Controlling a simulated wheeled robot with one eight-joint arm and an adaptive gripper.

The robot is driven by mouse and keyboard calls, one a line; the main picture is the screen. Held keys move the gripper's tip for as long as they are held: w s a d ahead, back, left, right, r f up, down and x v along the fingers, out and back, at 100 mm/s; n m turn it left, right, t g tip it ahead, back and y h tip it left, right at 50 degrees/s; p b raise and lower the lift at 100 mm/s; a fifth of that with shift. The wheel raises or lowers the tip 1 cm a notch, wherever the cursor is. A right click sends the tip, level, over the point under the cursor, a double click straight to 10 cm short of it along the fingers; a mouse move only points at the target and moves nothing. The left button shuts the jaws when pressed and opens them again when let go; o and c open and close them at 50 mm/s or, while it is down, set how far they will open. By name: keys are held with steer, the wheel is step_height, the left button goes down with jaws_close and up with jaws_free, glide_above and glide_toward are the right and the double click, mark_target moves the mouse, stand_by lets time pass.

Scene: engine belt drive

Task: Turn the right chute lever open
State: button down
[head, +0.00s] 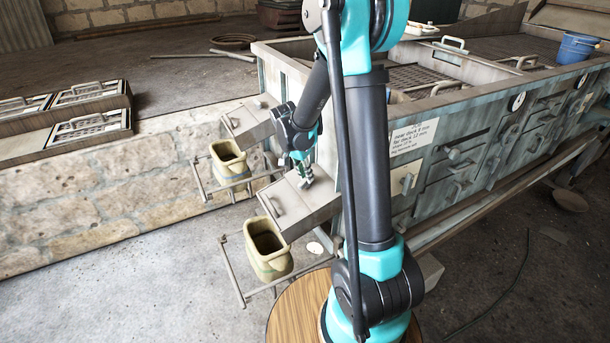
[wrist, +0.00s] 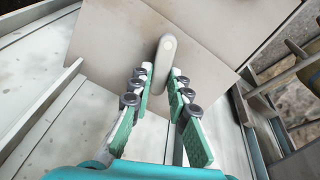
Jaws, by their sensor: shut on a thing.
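The right chute (head: 300,205) is a grey box on the end of the machine, nearer to me. It also shows in the wrist view (wrist: 110,40). Its lever (wrist: 163,62) is a grey, rounded bar that stands out from the chute's top face. My gripper (head: 304,178) reaches down to this chute; in the wrist view its green-padded fingers (wrist: 160,82) are shut on the lever, one on each side. The lever's far end shows beyond the fingertips. In the head view the lever is too small and covered to tell its angle.
An open sack (head: 268,250) hangs on a frame below the right chute. The left chute (head: 245,121) with another sack (head: 229,160) is farther back. The machine's wooden side (head: 440,165) is close on the right.

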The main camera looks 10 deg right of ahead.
steer(key=shift+s+d+m, duration=0.1)
steer(key=shift+s+m, duration=0.05)
steer(key=shift+m, duration=1.95)
steer(key=c, duration=1.4)
jaws_free()
steer(key=shift+c, duration=0.2)
steer(key=shift+r, duration=0.1)
steer(key=v, duration=1.2)
steer(key=s+d+f+n+t+y, duration=0.1)
steer(key=s+d+f+n, duration=0.1)
steer(key=s, duration=0.5)
steer(key=s+d+f+n+t+y, duration=0.1)
steer(key=s+d+f+n, duration=0.1)
steer(key=s+f+n, duration=0.2)
steer(key=s+d+f+n+t+y, duration=0.1)
steer(key=s+d+f+n, duration=0.1)
steer(key=s+n, duration=0.6)
steer(key=s+f, duration=0.1)
steer(key=s, duration=0.1)
steer(key=shift+s+d+f, duration=0.25)
steer(key=shift+s+d, duration=0.05)
steer(key=shift+s, duration=0.1)
